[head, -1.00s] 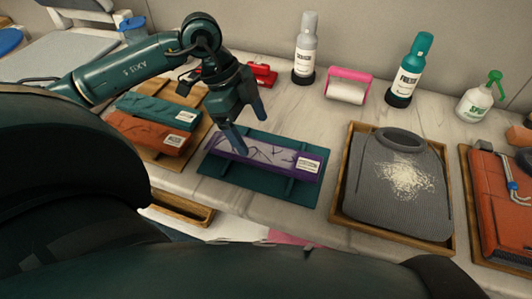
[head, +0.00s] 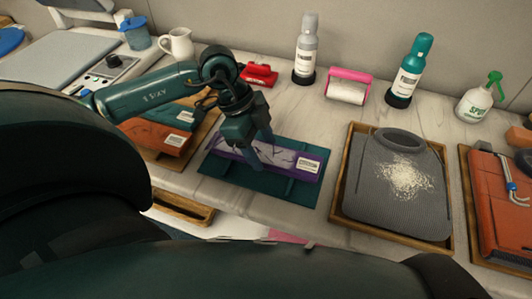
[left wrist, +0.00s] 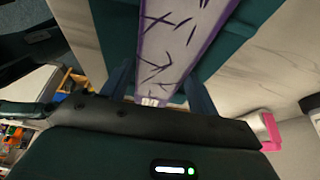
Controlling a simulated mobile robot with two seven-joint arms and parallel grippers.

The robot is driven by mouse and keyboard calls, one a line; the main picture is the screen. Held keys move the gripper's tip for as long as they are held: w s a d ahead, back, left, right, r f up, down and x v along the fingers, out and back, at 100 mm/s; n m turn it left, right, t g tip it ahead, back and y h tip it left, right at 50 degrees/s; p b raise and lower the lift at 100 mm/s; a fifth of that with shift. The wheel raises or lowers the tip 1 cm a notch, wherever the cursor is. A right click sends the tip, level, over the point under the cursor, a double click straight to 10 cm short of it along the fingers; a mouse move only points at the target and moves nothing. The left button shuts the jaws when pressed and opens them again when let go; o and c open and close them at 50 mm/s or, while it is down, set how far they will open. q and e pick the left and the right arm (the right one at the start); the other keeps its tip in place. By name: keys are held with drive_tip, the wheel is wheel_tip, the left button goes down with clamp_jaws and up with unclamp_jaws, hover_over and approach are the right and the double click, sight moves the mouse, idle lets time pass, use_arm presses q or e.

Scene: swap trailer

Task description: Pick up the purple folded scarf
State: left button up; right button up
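The purple folded scarf (head: 282,157), with a pale, dark-streaked top and a white label at its right end, lies on a teal mat (head: 215,177) on the counter. My left gripper (head: 262,153) is over the middle of the scarf, pointing down, and hides part of it. In the left wrist view the scarf (left wrist: 175,42) runs between the two spread fingers (left wrist: 160,92), one on each side. The gripper is open; I cannot tell whether either finger touches the scarf. My right gripper is not in view.
Left of the mat, a wooden tray (head: 160,155) holds teal and orange folded cloths. On the right, a wooden tray (head: 345,215) holds a grey garment (head: 395,195) with pale specks. Bottles and a pink-handled lint roller (head: 347,90) stand behind. Bare counter shows behind the mat.

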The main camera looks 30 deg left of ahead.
use_arm(q)
drive_tip(key=c, duration=0.6)
